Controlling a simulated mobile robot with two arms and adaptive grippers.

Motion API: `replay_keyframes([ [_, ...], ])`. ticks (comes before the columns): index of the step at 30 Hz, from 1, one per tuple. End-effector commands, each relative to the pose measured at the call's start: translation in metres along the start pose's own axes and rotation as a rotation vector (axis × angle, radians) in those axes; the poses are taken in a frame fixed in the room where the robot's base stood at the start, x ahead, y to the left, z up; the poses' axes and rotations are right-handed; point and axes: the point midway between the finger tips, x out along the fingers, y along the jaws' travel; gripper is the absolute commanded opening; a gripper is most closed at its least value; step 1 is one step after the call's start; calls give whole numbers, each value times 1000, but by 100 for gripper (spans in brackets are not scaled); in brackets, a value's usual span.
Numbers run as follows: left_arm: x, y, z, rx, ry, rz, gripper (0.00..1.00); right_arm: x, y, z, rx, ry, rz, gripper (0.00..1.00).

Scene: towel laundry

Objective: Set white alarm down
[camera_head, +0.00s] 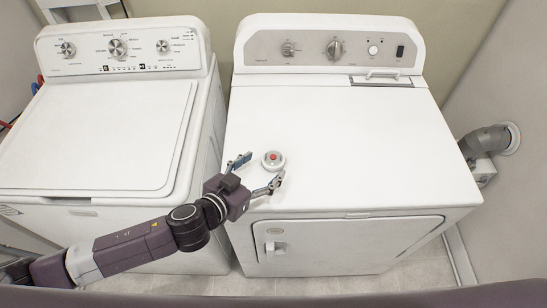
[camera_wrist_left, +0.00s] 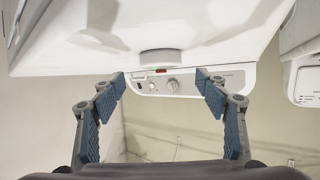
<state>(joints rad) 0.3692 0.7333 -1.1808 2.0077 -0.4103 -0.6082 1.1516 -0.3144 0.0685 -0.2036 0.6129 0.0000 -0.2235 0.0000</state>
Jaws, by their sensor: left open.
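The white alarm (camera_head: 273,160) is a small round disc with a red button in its middle. It sits flat on top of the right-hand machine, near the front edge. My left gripper (camera_head: 260,169) is open, with its two fingers spread on the near side of the alarm; I see no grip on it. In the left wrist view, which looks upside down, the alarm (camera_wrist_left: 160,56) shows just beyond the open fingertips of the gripper (camera_wrist_left: 160,82), centred between them. My right gripper is out of view.
The right-hand machine (camera_head: 340,130) has a wide, clear white top with a control panel (camera_head: 330,47) at the back. A second white machine (camera_head: 90,130) stands to the left. A grey vent pipe (camera_head: 485,142) comes out of the right wall.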

Motion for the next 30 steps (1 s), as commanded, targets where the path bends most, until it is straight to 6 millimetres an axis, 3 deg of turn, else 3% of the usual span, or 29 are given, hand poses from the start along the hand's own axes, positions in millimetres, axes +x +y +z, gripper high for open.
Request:
replay_keyframes([
  [5,20,-1,2,2,0,-1,67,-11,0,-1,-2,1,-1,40],
  [10,39,-1,4,0,2,-1,67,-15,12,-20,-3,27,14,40],
  [14,46,-1,6,0,0,-1,67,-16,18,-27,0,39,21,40],
  [21,46,-1,6,-1,0,0,67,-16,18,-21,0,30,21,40],
  [30,46,-2,6,0,0,-1,34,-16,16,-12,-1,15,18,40],
])
